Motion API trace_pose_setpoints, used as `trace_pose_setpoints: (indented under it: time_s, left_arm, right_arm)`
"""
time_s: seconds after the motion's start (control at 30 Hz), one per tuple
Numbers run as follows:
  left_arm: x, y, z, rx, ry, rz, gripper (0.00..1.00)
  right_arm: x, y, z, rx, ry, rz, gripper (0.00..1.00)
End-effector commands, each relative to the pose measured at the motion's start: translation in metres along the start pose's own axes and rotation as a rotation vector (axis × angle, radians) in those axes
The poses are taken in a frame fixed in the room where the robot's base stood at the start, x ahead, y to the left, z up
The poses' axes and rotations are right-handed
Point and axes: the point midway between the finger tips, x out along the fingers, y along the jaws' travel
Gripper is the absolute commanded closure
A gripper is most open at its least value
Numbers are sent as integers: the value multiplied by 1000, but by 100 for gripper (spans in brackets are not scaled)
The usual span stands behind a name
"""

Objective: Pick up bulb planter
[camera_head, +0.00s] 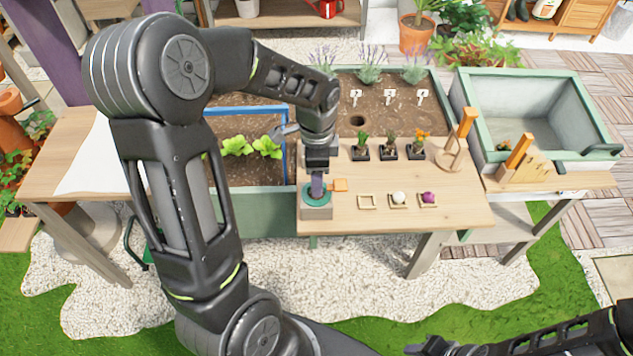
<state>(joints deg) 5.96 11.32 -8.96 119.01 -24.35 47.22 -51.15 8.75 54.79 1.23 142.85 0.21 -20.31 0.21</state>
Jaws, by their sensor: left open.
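What looks like the bulb planter (317,186) stands upright in a grey block with a teal ring (316,205) at the front left of the wooden table. A small orange piece sticks out to its right. My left gripper (317,170) points straight down onto its top, with its jaws open; I cannot tell whether the fingers touch it. My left arm comes in from the left and hides part of the bed behind. My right gripper (428,346) is low at the bottom edge, away from the table, too small and dark to read.
Potted seedlings (388,150) and small wooden trays (398,200) stand to the right, one tray with a white bulb, one with a purple one. Orange-handled wooden tools (466,122) stand further right. A soil bed (385,110) with a hole lies behind, a green-rimmed basin (540,95) at right.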

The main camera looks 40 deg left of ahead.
Motion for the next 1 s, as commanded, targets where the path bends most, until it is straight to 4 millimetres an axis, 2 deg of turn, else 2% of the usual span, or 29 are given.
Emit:
trace_pose_setpoints:
  time_s: [0.2,0.73,1.0]
  left_arm:
    - [0,0,0,0,0,0,55]
    - [0,0,0,0,0,0,99]
    - [-1,0,0,0,1,-1,100]
  right_arm:
    - [0,0,0,0,0,0,64]
    - [0,0,0,0,0,0,64]
    - [0,0,0,0,0,0,64]
